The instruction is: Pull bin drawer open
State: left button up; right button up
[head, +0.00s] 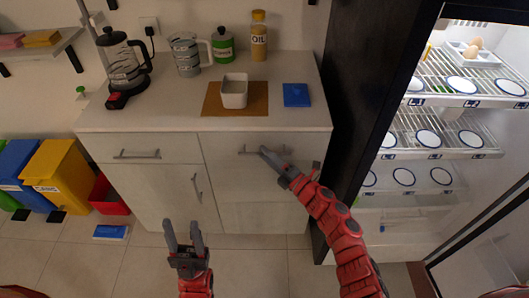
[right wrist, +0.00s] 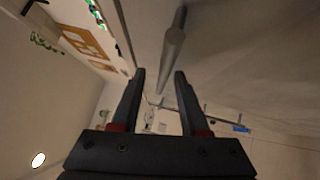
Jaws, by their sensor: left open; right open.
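The bin drawer is most likely the tall pale front (head: 255,205) at the right of the cabinet; it looks closed. Its grey bar handle (head: 247,152) runs along the top. My right gripper (head: 289,160) is open at this handle, overlapping its right part. In the right wrist view the handle bar (right wrist: 172,45) lies ahead of and between the two open fingers (right wrist: 160,75); I see no grip on it. My left gripper (head: 183,228) is open and empty, low in front of the cabinet, apart from it.
The counter (head: 150,118) holds a kettle (head: 122,62), a jug (head: 187,55), bottles, a white container (head: 234,92) and a blue item (head: 296,95). An open fridge (head: 430,130) stands close at the right. Coloured bins (head: 60,175) stand at the left.

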jog(key=shift+w+a+f, duration=0.15)
jog(key=shift+w+a, duration=0.3)
jog(key=shift+w, duration=0.1)
jog(key=shift+s, duration=0.1)
grip_shut()
dwell(1.0)
